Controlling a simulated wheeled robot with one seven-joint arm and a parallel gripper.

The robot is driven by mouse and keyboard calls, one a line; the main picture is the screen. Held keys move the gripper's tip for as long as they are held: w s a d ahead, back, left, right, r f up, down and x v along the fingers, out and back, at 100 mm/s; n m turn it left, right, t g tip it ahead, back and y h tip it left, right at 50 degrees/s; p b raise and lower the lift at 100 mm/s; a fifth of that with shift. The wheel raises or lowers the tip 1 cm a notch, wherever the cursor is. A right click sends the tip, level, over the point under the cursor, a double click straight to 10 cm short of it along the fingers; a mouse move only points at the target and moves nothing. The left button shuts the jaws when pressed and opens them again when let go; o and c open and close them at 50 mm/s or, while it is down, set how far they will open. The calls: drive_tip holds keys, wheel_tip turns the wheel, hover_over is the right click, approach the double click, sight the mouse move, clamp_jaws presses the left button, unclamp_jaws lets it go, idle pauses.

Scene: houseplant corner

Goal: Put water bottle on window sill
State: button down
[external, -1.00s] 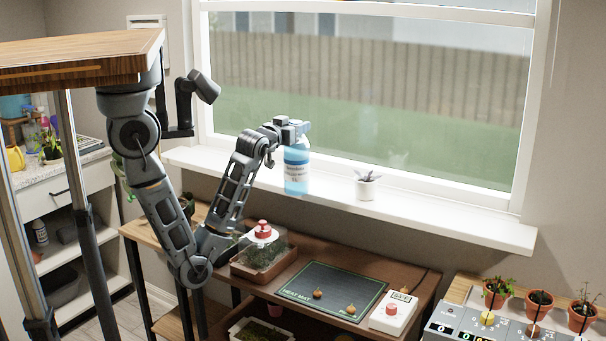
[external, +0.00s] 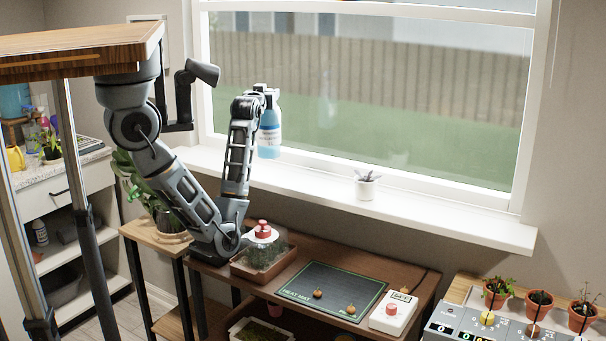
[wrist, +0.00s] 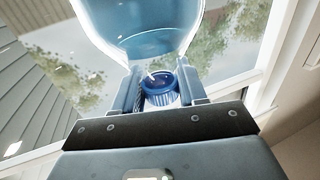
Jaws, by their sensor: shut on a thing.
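The water bottle (external: 269,136) is blue and clear with a white label, and it hangs upright from my gripper (external: 262,90). My gripper is shut on it near the top. In the wrist view my gripper (wrist: 168,92) has its fingers on both sides of the bottle's dark blue cap, with the blue bottle (wrist: 140,35) body beyond. The white window sill (external: 330,195) runs below the window. The bottle is in front of the glass, at the left part of the sill.
A small white pot with a plant (external: 367,186) stands on the sill, right of the bottle. Below are a terrarium with a red knob (external: 263,250), a heat mat (external: 330,289) and a white device (external: 393,312). The sill between bottle and pot is clear.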

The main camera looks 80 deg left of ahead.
sight(268, 124)
drive_tip(key=a+f+p, duration=0.1)
drive_tip(key=a+f, duration=0.7)
drive_tip(key=shift+s+a+f, duration=0.15)
drive_tip(key=shift+s+f, duration=0.2)
drive_tip(key=shift+f, duration=0.15)
drive_tip(key=c, duration=0.6)
unclamp_jaws()
drive_tip(key=shift+f, duration=0.15)
drive_tip(key=b+v, duration=0.2)
drive_tip(key=v, duration=1)
